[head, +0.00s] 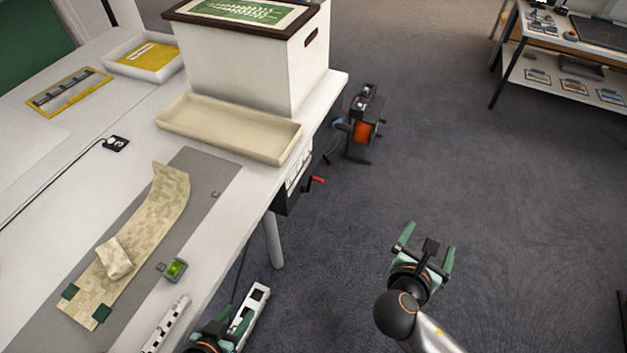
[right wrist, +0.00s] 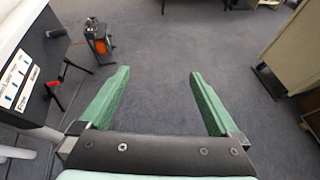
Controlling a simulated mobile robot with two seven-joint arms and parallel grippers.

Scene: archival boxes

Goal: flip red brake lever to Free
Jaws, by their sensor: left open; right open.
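The red brake lever (head: 317,180) sticks out from a dark panel (head: 287,196) on the side of the white table, below the tabletop edge. My right gripper (head: 424,249) is open and empty over the floor, to the right of and nearer than the lever. Its two green fingers stand wide apart in the right wrist view (right wrist: 160,95).
A cream tray (head: 230,130) and a white box (head: 245,65) stand on the table above the panel. An orange and black device (head: 364,130) stands behind the lever. A table leg (head: 273,240) is below. Open floor lies right.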

